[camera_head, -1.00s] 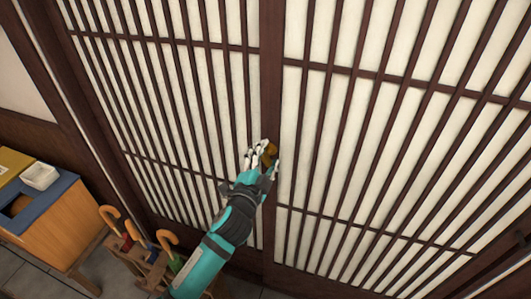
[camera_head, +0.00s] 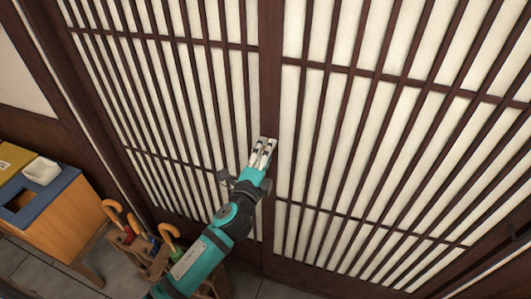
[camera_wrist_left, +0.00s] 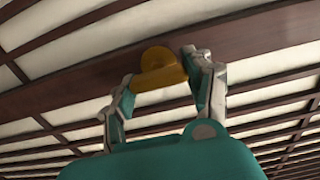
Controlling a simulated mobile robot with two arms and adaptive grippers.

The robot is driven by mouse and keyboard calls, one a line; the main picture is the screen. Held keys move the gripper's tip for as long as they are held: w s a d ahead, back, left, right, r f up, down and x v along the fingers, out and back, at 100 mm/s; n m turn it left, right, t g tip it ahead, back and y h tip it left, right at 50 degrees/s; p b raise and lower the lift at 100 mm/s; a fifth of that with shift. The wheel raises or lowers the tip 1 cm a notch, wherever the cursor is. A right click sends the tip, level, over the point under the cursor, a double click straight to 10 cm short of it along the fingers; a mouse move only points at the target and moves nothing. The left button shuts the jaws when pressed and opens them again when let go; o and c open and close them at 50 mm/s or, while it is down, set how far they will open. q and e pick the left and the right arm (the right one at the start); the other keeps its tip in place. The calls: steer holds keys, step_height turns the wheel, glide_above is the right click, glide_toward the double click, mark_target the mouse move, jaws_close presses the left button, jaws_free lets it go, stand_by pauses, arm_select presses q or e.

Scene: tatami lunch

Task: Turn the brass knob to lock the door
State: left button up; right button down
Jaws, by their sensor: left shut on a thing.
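The brass knob (camera_wrist_left: 160,70) sits on the dark middle post of the door (camera_head: 270,75). In the left wrist view it lies between the two fingers of my left gripper (camera_wrist_left: 160,82), with a finger on each side. In the head view my left gripper (camera_head: 262,152) is at the post and hides the knob. It is shut on the knob. The door's two lattice panels meet at this post and stand closed. My right gripper is not in view.
An umbrella stand (camera_head: 152,262) with several curved handles is at the lower left. A wooden cabinet (camera_head: 65,222) with a blue top and a white dish (camera_head: 42,170) stands left of it. The right panel's front is clear.

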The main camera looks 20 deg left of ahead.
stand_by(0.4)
arm_select(q)
steer(key=o, duration=1.2)
steer(key=s, duration=1.2)
steer(key=shift+a, duration=0.15)
